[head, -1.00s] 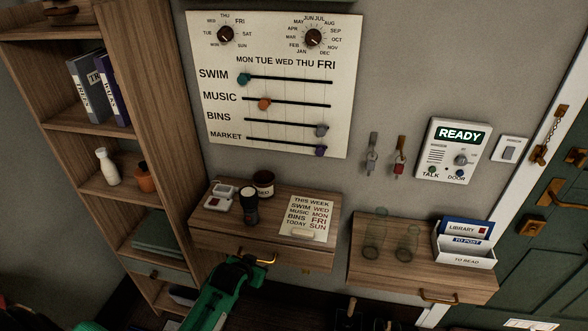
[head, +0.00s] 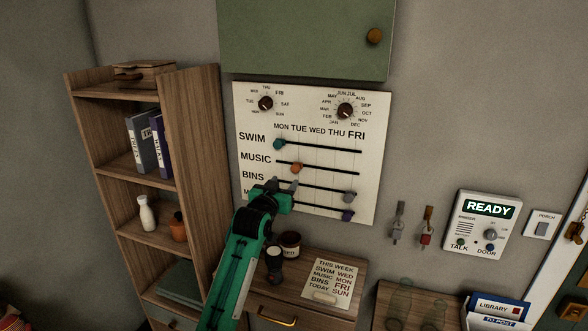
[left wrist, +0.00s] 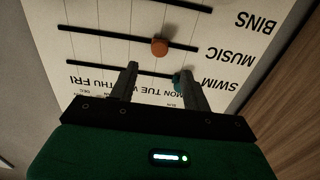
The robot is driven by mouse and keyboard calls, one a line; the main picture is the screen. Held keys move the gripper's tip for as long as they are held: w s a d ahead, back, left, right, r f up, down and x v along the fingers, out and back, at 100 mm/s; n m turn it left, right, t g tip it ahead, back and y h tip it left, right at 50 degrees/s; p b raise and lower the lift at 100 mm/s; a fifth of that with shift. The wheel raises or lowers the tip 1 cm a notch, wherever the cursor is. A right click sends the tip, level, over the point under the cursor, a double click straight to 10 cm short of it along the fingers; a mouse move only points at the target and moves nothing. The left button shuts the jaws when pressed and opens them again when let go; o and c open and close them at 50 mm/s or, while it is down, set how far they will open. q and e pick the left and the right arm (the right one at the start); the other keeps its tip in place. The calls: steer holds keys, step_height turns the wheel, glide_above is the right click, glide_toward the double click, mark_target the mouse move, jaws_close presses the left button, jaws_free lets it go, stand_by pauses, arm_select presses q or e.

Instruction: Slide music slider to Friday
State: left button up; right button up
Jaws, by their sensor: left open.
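The wall board (head: 245,105) has several slider rows under the labels MON to FRI. The orange music slider knob (head: 296,168) sits left of centre on its dark track, about under TUE; FRI is at the track's right end. My left gripper (head: 284,184) is raised in front of the board, just below and left of that knob, its jaws apart and empty. In the left wrist view the board appears upside down, and the orange knob (left wrist: 159,47) lies beyond the gap between the open fingers (left wrist: 157,73), not between them. My right gripper is not in view.
The teal swim knob (head: 279,144) is at its track's left end. The bins knob (head: 349,196) and purple market knob (head: 347,216) are near the right ends. A jar (head: 290,243) and note (head: 327,285) are on the shelf below.

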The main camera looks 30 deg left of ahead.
mark_target(295, 170)
arm_select(q)
steer(key=p+x, duration=0.2)
steer(key=x, duration=0.7)
steer(key=shift+d+p, duration=0.1)
steer(key=shift+p, duration=0.3)
jaws_close()
steer(key=shift+w, duration=0.1)
